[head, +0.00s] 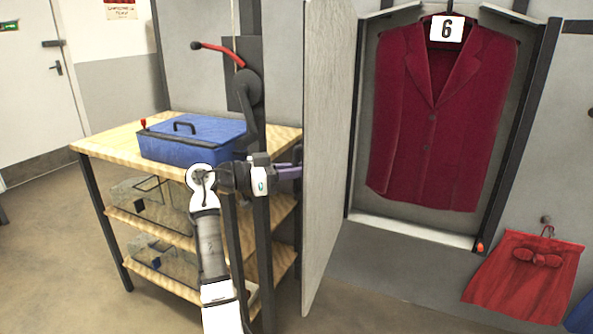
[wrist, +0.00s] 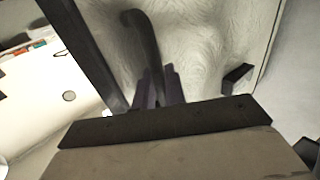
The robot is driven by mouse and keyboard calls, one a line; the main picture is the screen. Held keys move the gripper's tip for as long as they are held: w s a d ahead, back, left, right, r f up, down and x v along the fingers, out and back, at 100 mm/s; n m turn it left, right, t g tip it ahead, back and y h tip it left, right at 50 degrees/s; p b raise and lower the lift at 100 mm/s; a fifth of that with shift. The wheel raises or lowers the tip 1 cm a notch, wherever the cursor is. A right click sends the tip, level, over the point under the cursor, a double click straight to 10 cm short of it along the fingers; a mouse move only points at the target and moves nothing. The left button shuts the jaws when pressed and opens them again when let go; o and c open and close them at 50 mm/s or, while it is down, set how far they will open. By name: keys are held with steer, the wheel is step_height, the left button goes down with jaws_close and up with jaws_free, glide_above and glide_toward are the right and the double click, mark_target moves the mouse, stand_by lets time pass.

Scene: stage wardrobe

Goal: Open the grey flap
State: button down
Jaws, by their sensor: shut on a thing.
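The grey flap (head: 328,150) is a tall pale panel standing swung out from the wall, seen nearly edge-on in the head view. The recess (head: 405,222) to its right is exposed, with a dark red jacket (head: 432,120) hanging inside. My gripper (head: 290,172) is at the flap's left face. In the wrist view the flap's pale grained face (wrist: 205,45) fills the upper middle. A dark curved handle (wrist: 143,35) comes down between the purple fingers of my gripper (wrist: 160,85), which are shut on it. The handle is not clear in the head view.
A wooden shelf table (head: 100,143) with a blue case (head: 195,140) stands left of the flap, close to my arm. A red-handled lever (head: 220,52) is behind it. A red skirt (head: 525,280) hangs at the lower right. The floor in front of the recess looks clear.

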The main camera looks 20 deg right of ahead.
steer(key=c, duration=1.8)
jaws_free()
steer(key=a, duration=0.4)
steer(key=w+a+b, duration=0.1)
steer(key=a, duration=0.4)
steer(key=w+a, duration=0.1)
steer(key=a, duration=0.3)
steer(key=shift+w+a, duration=0.1)
steer(key=shift+a, duration=0.2)
